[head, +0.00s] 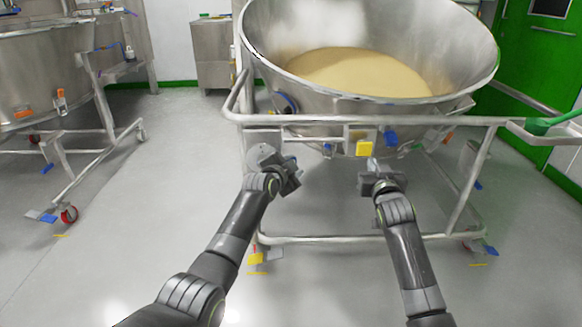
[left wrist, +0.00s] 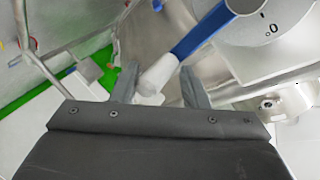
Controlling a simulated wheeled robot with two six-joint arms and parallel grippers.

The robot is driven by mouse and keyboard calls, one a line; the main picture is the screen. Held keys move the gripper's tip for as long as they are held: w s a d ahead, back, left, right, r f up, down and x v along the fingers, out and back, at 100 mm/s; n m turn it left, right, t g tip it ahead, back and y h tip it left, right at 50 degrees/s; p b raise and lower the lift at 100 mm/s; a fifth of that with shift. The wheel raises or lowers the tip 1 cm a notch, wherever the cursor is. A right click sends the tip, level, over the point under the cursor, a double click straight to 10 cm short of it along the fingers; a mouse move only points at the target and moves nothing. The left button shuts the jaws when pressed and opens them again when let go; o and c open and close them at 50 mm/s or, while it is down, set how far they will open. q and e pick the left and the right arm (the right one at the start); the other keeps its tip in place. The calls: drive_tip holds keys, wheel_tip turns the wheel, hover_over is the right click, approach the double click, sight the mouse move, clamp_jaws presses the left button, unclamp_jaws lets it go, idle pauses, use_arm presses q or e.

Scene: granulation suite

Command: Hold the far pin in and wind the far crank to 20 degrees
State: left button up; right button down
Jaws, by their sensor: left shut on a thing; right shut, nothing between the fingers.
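The crank shows in the left wrist view as a blue arm (left wrist: 199,32) with a pale grip (left wrist: 158,74). My left gripper (left wrist: 160,84) is shut on this grip, a finger on each side. Beside the crank's hub is a round metal dial (left wrist: 268,45) with a "0" and a short tick. In the head view my left gripper (head: 284,168) is under the vessel's front rail and covers the crank. My right gripper (head: 373,167) is shut and empty, just below a yellow block (head: 364,148) on the frame. I cannot make out the pin for certain.
A large steel bowl (head: 268,65) of pale powder stands in a tubular frame (head: 330,239). A blue part (head: 390,138) is right of the yellow block. Another wheeled vessel (head: 40,75) stands at left. Open grey floor lies between. A green door (head: 540,60) is at right.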

use_arm(q)
drive_tip(key=shift+a+f, duration=0.25)
drive_tip(key=shift+a, duration=0.15)
drive_tip(key=o, duration=0.7)
drive_tip(key=shift+c, duration=0.2)
drive_tip(key=shift+o, duration=0.4)
drive_tip(key=shift+w+a, duration=0.1)
drive_tip(key=shift+a, duration=0.1)
drive_tip(key=shift+s+d, duration=0.3)
drive_tip(key=shift+s, duration=0.1)
drive_tip(key=s, duration=0.9)
drive_tip(key=shift+s+d+r, duration=0.15)
drive_tip(key=shift+d, duration=0.2)
use_arm(e)
drive_tip(key=shift+w, duration=0.1)
use_arm(q)
drive_tip(key=shift+a, duration=0.1)
use_arm(e)
drive_tip(key=shift+f, duration=0.1)
